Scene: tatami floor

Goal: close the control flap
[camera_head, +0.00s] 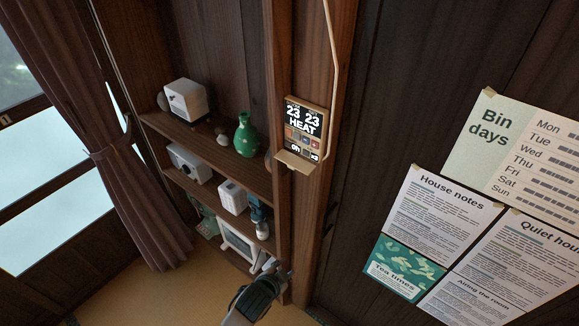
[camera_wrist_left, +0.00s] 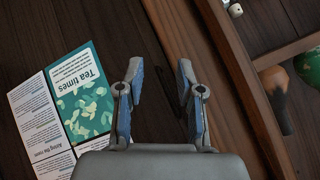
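The control panel (camera_head: 304,128) is a small tan unit on a wooden wall post, with a lit screen reading 23, 23 and HEAT. Its control flap (camera_head: 295,162) is a tan plate at the lower edge, folded down and sticking out, so the small buttons above it are exposed. My left gripper (camera_head: 279,271) is well below the flap, near the foot of the post, touching nothing that I can see. In the left wrist view its two fingers (camera_wrist_left: 160,78) are apart with nothing between them. The panel is not in that view. My right gripper is in neither view.
A shelf unit (camera_head: 215,130) with a green vase (camera_head: 246,135) and white appliances stands left of the post. A pale cable (camera_head: 334,80) runs down beside the panel. Paper notices (camera_head: 440,205) hang on the wall at right. The space before the panel looks clear.

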